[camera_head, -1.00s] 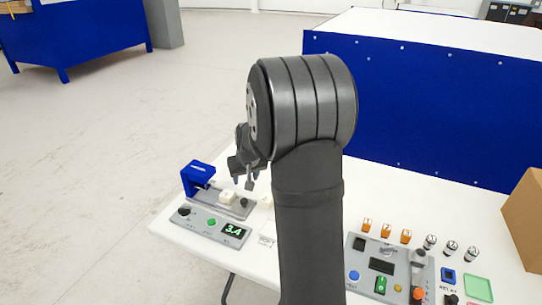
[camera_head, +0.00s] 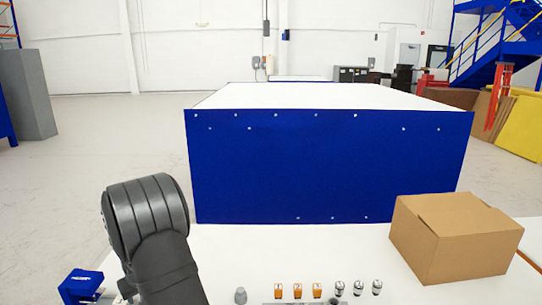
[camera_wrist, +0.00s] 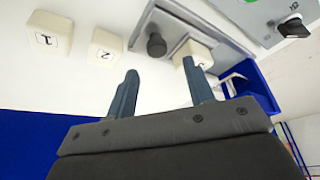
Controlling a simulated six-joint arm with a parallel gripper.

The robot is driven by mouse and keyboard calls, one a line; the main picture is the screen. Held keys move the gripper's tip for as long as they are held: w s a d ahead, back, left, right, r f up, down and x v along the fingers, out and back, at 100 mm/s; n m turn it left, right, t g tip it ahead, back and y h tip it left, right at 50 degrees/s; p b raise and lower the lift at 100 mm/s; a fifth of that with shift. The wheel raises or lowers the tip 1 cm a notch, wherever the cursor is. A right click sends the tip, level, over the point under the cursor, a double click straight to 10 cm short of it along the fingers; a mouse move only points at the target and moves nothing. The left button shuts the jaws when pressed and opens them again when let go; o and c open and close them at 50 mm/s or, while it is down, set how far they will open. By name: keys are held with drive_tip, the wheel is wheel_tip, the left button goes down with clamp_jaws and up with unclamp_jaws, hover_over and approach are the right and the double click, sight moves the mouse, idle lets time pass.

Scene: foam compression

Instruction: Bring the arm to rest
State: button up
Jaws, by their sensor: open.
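My gripper (camera_wrist: 160,66) is open in the wrist view, its two dark fingers apart with nothing held between them. A white foam block (camera_wrist: 193,52) sits on the grey tester (camera_wrist: 175,22) just beyond the right fingertip; whether they touch is unclear. Block 1 (camera_wrist: 48,38) and block 2 (camera_wrist: 106,48) rest on the white table to the left. The tester's blue frame (camera_wrist: 252,88) is at the right. In the head view my arm stands at the lower left, the gripper is not clearly visible, and the blue frame (camera_head: 80,285) shows beside the arm.
A cardboard box (camera_head: 445,240) stands at the table's right. Several orange and silver numbered weights (camera_head: 297,291) line the front, above a mostly cropped panel. A large blue-sided bench (camera_head: 330,165) lies behind. The white table (camera_head: 290,250) is clear between arm and box.

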drive_tip(key=shift+x, duration=3.05)
drive_tip(key=v, duration=1.6)
drive_tip(key=shift+s+r, duration=0.15)
drive_tip(key=shift+r, duration=0.25)
drive_tip(key=shift+d, duration=0.1)
drive_tip(key=shift+x, duration=8.45)
drive_tip(key=shift+a, duration=0.35)
drive_tip(key=shift+o, duration=0.2)
